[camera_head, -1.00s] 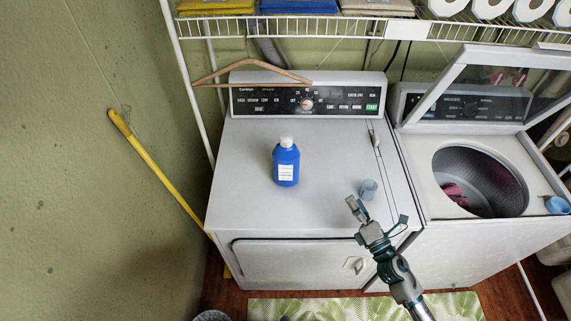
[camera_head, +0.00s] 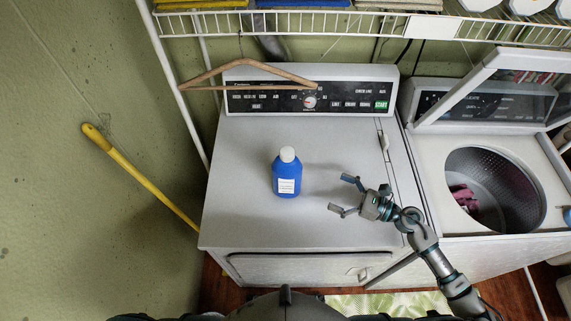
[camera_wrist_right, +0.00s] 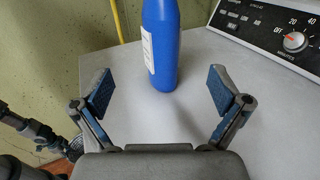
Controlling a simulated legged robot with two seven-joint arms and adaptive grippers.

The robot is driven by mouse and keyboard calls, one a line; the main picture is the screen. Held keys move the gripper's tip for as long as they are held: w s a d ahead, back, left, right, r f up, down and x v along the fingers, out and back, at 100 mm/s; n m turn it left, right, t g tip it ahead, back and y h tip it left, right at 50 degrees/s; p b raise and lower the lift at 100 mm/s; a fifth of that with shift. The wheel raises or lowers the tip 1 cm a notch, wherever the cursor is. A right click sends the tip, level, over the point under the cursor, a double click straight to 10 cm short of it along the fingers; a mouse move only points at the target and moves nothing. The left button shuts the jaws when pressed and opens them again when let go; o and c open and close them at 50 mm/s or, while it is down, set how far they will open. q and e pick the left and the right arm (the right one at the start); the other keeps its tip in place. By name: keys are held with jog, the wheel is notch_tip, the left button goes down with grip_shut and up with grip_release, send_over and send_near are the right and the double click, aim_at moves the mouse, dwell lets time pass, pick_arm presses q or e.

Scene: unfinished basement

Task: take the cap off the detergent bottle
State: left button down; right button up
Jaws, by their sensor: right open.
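The blue detergent bottle (camera_head: 286,177) stands upright on top of the dryer (camera_head: 240,215), with its white cap (camera_head: 287,154) on. My right gripper (camera_head: 340,194) is open and empty, to the right of the bottle and apart from it, with its fingers pointing toward it. In the right wrist view the blue bottle (camera_wrist_right: 161,45) stands ahead, centred beyond the two spread fingers (camera_wrist_right: 162,92); its cap is out of that frame.
A wire shelf (camera_head: 300,24) runs above. A yellow pole (camera_head: 140,178) leans on the left wall. The dryer top around the bottle is clear.

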jog(key=p, duration=0.2)
send_near(299, 175)
jog(key=a, duration=0.2)
jog(key=x, duration=0.2)
jog(key=p+x, duration=0.1)
jog(key=x, duration=0.1)
jog(key=w+p+x, duration=0.1)
jog(key=x, duration=0.1)
jog(key=shift+w+f, duration=0.15)
jog(key=shift+f, duration=0.05)
jog(key=shift+a, duration=0.35)
jog(key=p+x, duration=0.2)
jog(key=x, duration=0.2)
jog(key=shift+w+a+r, duration=0.15)
jog(key=shift+w+a, duration=0.05)
jog(key=shift+w, duration=0.1)
jog(key=shift+w+a, duration=0.2)
jog(key=shift+c, duration=0.3)
